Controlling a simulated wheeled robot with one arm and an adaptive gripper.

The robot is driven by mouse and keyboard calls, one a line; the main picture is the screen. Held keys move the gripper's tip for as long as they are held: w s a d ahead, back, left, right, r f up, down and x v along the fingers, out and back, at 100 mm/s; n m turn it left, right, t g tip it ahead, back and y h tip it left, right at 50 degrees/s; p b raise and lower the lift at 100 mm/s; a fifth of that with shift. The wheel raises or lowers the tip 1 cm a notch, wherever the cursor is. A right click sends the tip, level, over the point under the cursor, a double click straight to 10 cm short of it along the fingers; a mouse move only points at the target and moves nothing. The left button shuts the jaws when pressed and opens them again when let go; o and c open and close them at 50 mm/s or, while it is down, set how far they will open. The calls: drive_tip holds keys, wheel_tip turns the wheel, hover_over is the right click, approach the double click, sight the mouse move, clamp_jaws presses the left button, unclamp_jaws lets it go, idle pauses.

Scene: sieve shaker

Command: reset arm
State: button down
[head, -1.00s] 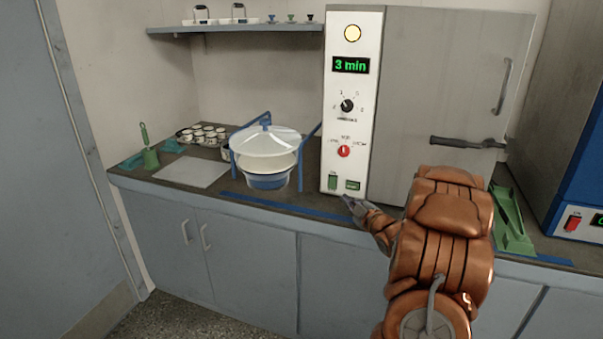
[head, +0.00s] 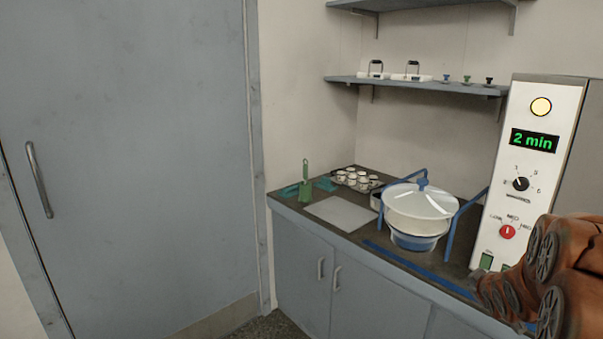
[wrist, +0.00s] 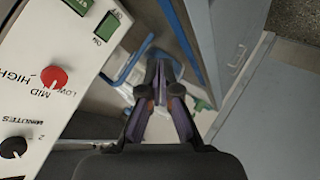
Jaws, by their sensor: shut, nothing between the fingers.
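My gripper (wrist: 160,70) shows in the wrist view with its two dark fingers together and nothing held. It is beside the white control panel (wrist: 72,62), apart from it as far as I can see. The panel carries a red knob (wrist: 54,77), a black knob (wrist: 13,147) and green buttons. In the head view my orange arm is at the lower right, in front of the panel's lower part, and hides the gripper. The panel (head: 541,130) has a lit round lamp (head: 541,106) and a display (head: 534,140) reading "2 min".
A shelf (head: 430,86) is above. A grey door (head: 120,150) is at left.

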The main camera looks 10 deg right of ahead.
drive_tip(key=s+a+r+m+g+y+p, duration=0.1)
drive_tip(key=s+a+g, duration=0.3)
drive_tip(key=s+a, duration=0.6)
drive_tip(key=s+a+r+m+g+y+p, duration=0.1)
drive_tip(key=s+a+r+g+y+p, duration=0.1)
drive_tip(key=s+a, duration=0.9)
drive_tip(key=s+a+r+m+g+y+p, duration=0.1)
drive_tip(key=s+a+r+g, duration=0.3)
drive_tip(key=s+a, duration=0.7)
drive_tip(key=s+m+g+p, duration=0.1)
drive_tip(key=s, duration=0.3)
drive_tip(key=shift+a+r+g+p, duration=0.15)
drive_tip(key=shift+r+g+p, duration=0.15)
drive_tip(key=shift+r+p, duration=0.1)
idle(2.3)
